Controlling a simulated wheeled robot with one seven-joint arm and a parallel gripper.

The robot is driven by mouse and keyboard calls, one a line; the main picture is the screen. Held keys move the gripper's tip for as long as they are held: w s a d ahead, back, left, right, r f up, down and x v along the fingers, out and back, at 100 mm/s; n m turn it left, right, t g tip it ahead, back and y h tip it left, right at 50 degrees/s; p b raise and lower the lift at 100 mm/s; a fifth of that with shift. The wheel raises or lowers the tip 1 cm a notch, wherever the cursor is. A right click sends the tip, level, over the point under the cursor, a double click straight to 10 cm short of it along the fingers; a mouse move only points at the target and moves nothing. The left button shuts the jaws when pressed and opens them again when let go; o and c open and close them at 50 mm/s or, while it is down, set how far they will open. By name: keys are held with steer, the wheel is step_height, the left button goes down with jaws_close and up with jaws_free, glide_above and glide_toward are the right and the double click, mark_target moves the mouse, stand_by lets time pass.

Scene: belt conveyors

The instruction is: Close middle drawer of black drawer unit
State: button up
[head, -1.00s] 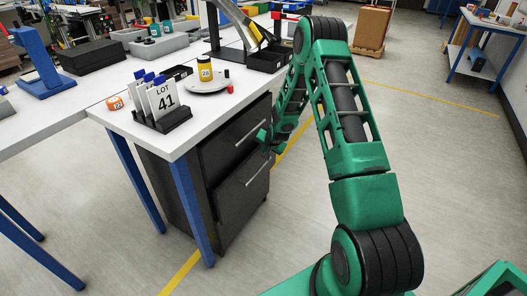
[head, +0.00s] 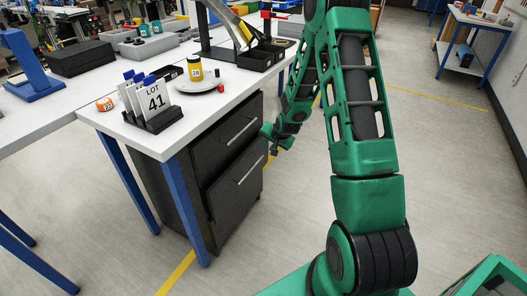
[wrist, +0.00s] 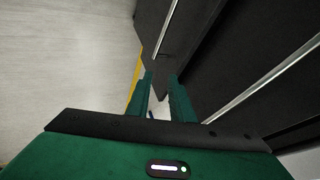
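The black drawer unit (head: 216,180) stands under the white table's right end. Two drawer fronts with silver bar handles show in the head view, an upper one (head: 226,136) and a lower one (head: 234,196). The lower front appears to stand out a little from the upper one; I cannot tell how far. My gripper (head: 273,139) is just right of the fronts, apart from the handles. In the wrist view my gripper (wrist: 161,77) has its two fingers apart with nothing between them. One handle (wrist: 166,28) lies beyond the fingertips, another (wrist: 262,88) to the right.
The white table (head: 205,104) carries a card holder marked LOT 41 (head: 152,106), a round plate (head: 201,84) with a yellow jar (head: 195,69), and black bins. A blue table leg (head: 187,212) stands before the unit. Floor to the right is open.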

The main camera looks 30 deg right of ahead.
steer(key=shift+o, duration=0.2)
steer(key=s+d+r+n+g, duration=0.1)
steer(key=s+r, duration=0.4)
steer(key=r, duration=0.2)
steer(key=shift+s+r+g, duration=0.2)
steer(key=shift+s+g, duration=0.05)
steer(key=shift+g, duration=0.05)
steer(key=s+a+r+n+g, duration=0.1)
steer(key=s+r, duration=0.4)
steer(key=s, duration=0.4)
steer(key=s+r+n+g, duration=0.1)
steer(key=s+r+g, duration=0.1)
steer(key=s+r, duration=0.55)
steer(key=s+a+r+g, duration=0.1)
steer(key=s+r, duration=0.2)
steer(key=s, duration=0.8)
steer(key=m+t, duration=0.6)
steer(key=t, duration=0.5)
glide_above(251, 169)
steer(key=s+a, duration=0.1)
steer(key=s, duration=0.3)
step_height(251, 169, down, 29)
steer(key=s+a+f+m+t+h, duration=0.2)
steer(key=s+f+m+t+h, duration=0.1)
steer(key=s+f+m, duration=0.4)
steer(key=shift+n, duration=0.6)
steer(key=x, duration=0.8)
steer(key=f+x, duration=0.1)
steer(key=x, duration=0.3)
steer(key=shift+s, duration=0.1)
